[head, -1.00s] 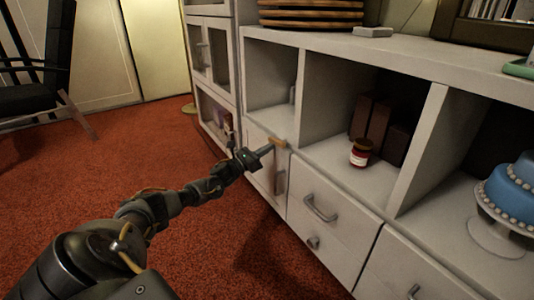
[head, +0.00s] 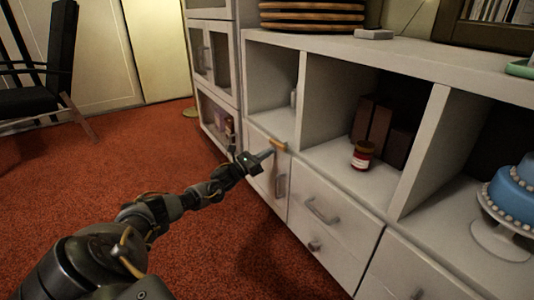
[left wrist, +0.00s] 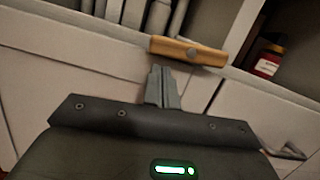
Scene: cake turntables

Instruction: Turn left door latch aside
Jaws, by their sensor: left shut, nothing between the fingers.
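The latch (head: 277,145) is a small orange-brown wooden bar at the top of the low white left door (head: 260,165). In the left wrist view the latch (left wrist: 188,51) lies nearly level, tilted slightly down to the right, with a round pivot near its right part. My left gripper (head: 268,153) is shut and empty, its fingertips just below the latch. In the left wrist view the fingertips (left wrist: 160,72) point at the latch's lower edge, left of the pivot; I cannot tell whether they touch. My right gripper is not in view.
A drawer with a metal handle (head: 321,211) is right of the door. Above are open shelves with a red jar (head: 362,155) and a blue cake on a white stand (head: 498,236). A glass-door cabinet (head: 211,75) stands left. Red carpet is clear in front.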

